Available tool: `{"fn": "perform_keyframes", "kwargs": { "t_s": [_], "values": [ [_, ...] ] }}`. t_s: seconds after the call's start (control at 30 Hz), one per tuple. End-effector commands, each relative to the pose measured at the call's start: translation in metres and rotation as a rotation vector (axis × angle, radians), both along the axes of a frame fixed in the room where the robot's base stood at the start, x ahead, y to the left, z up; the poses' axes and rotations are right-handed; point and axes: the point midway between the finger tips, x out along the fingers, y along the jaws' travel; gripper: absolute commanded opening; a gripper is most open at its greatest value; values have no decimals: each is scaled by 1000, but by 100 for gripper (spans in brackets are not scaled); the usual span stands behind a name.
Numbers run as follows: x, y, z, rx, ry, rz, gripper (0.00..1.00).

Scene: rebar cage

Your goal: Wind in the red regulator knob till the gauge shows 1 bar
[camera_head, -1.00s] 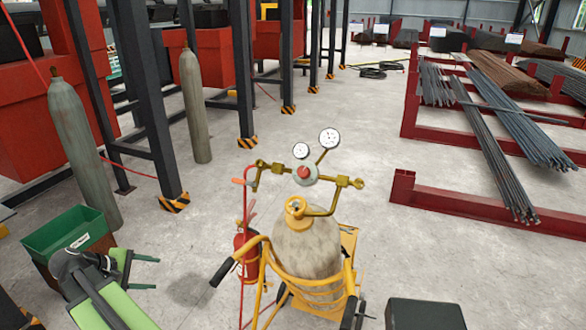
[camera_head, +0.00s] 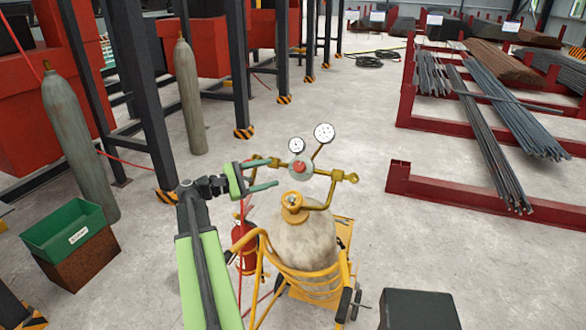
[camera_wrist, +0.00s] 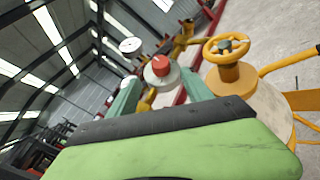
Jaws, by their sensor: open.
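The red regulator knob (camera_head: 299,167) sits on the front of a pale round regulator body on a brass fitting, above the yellow-caged gas cylinder (camera_head: 303,245). In the wrist view the red knob (camera_wrist: 161,62) lies ahead, seen between my two finger tips. Two white dial gauges (camera_head: 324,132) and (camera_head: 297,145) stand above the regulator; their needles are too small to read. My gripper (camera_head: 274,174) is open and empty, just left of the knob, its green fingers pointing right toward it. Whether the fingers touch the regulator I cannot tell.
A yellow valve handwheel (camera_wrist: 227,47) tops the cylinder, right of the fingers in the wrist view. A red hose and fire extinguisher (camera_head: 245,248) stand left of the yellow trolley (camera_head: 345,240). A green bin (camera_head: 68,232) is at left. Open floor lies behind.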

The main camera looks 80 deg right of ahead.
Motion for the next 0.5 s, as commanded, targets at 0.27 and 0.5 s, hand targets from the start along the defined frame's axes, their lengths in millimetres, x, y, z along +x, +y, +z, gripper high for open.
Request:
{"fn": "perform_keyframes", "kwargs": {
  "t_s": [0.27, 0.5],
  "values": [
    [-55, -36, 0, -1, -1, -2, 58],
    [-77, -51, 0, 0, -1, 1, 58]
  ]
}}
